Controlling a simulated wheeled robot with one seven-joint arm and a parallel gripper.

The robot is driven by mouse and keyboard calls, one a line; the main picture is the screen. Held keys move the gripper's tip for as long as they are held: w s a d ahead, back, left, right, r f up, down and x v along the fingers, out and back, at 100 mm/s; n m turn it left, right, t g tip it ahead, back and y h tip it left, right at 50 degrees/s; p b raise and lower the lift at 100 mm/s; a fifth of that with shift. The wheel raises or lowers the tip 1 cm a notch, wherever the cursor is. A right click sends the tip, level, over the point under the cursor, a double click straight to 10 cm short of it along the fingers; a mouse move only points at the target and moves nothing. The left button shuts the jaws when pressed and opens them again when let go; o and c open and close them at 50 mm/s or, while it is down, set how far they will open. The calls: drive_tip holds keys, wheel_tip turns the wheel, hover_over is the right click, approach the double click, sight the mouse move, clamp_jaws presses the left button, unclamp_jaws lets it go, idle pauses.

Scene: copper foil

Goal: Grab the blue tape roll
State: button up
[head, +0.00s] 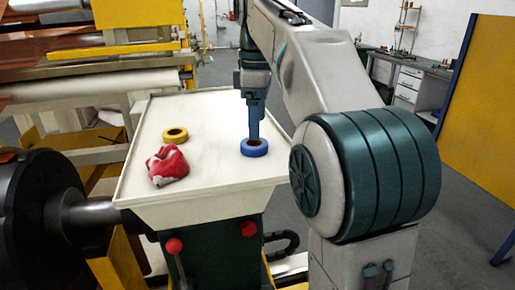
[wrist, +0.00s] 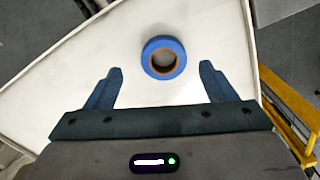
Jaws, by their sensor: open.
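The blue tape roll (head: 255,148) lies flat on the white tray-like table top (head: 215,110), right of its middle in the head view. In the wrist view the blue tape roll (wrist: 152,68) shows whole, with its brown core ring, just beyond the gap between my fingers. My gripper (head: 254,133) points down over the roll in the head view, its fingertips overlapping the roll's far side in the picture. In the wrist view my gripper (wrist: 161,78) has its fingers spread wide, with nothing between them. Whether a finger touches the roll cannot be told.
A yellow tape roll (head: 175,135) and a crumpled red and white cloth (head: 168,166) lie to the left on the same top. The top has a raised rim. Machinery with a large dark roller (head: 40,215) stands at left. A yellow panel (head: 478,110) stands at right.

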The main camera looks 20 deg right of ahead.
sight(249, 148)
drive_tip(key=f, duration=0.3)
drive_tip(key=shift+s+a+f, duration=0.2)
drive_tip(key=shift+f, duration=0.7)
drive_tip(key=c, duration=1.1)
drive_tip(key=shift+o, duration=0.2)
drive_tip(key=shift+r, duration=0.1)
